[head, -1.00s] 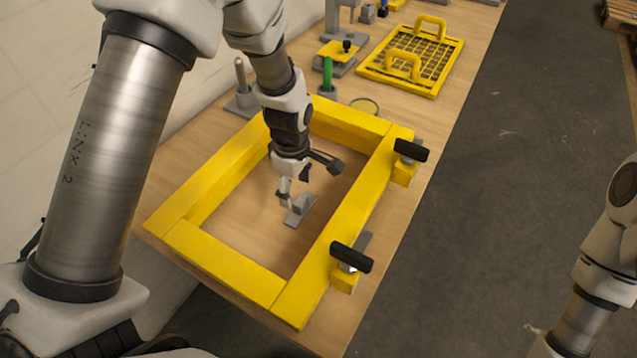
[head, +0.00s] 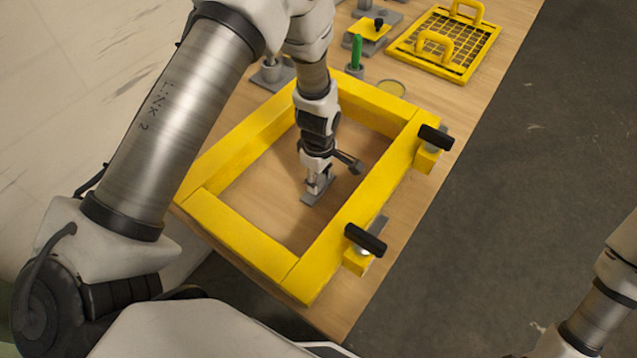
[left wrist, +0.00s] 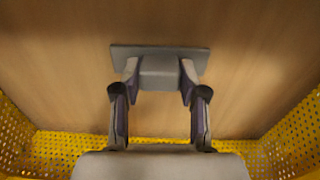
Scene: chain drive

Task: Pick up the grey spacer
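The grey spacer (head: 309,198) lies on the wooden table inside the yellow frame (head: 232,240). It has a flat base plate with a raised block on it. My left gripper (head: 317,187) points down over it and partly hides it. In the left wrist view the spacer's base plate (left wrist: 200,54) lies across the picture. The two fingertips of my left gripper (left wrist: 160,76) are closed in against opposite sides of the block. The spacer appears to rest on the table. My right arm shows at the right edge, but its gripper is out of view.
The yellow frame surrounds the spacer, with black-handled clamps (head: 366,240) on its right side. Beyond it stand a green-handled tool (head: 357,52), a round ring (head: 391,88) and a yellow grid tray (head: 410,50). Bare table lies inside the frame around the spacer.

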